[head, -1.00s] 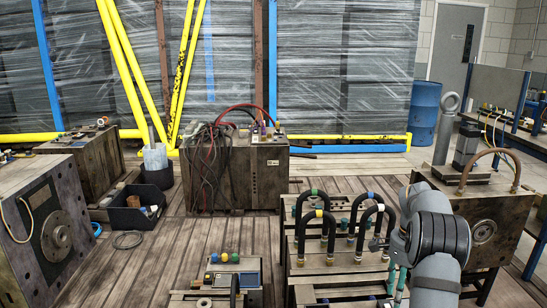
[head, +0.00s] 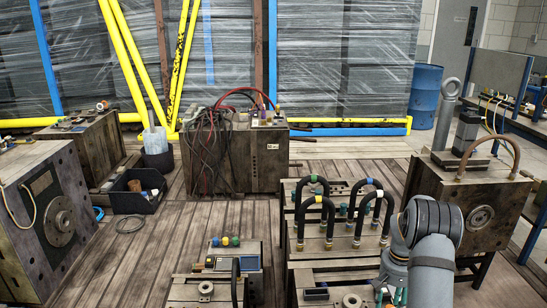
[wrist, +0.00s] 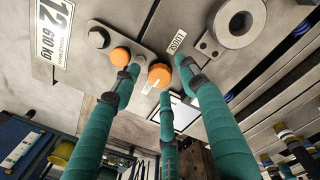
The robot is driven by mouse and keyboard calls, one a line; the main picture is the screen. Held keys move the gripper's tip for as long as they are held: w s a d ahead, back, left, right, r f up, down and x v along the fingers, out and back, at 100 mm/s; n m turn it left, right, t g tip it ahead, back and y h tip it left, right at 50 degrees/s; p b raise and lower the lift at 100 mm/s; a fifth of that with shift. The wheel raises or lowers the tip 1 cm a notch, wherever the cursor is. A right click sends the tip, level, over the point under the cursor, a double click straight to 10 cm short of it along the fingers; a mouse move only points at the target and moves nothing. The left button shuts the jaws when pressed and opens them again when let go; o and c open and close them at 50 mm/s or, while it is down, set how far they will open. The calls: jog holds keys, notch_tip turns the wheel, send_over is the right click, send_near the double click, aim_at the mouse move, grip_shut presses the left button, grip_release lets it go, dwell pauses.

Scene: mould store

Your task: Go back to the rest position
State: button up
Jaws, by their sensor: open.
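My gripper (head: 391,296) is at the lower right of the head view, partly hidden behind my grey arm. In the wrist view my gripper (wrist: 158,78) shows long teal fingers with dark joints. The fingers are spread apart and nothing is seen held between them. Beyond the fingertips are two orange round caps (wrist: 121,56) on a grey surface. Whether the fingertips touch the surface cannot be told.
Black U-shaped hoses (head: 318,203) stand on a mould close beside my arm. A mould with a lifting eye (head: 465,195) is to the right. A hose-covered mould (head: 265,160) stands farther back. The wooden floor (head: 165,245) left of centre is mostly clear.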

jog(key=n+p, duration=0.1)
jog(key=n, duration=0.6)
jog(key=shift+s+r, duration=0.1)
jog(key=n+p, duration=0.1)
jog(key=n, duration=0.5)
jog(key=shift+t, duration=0.3)
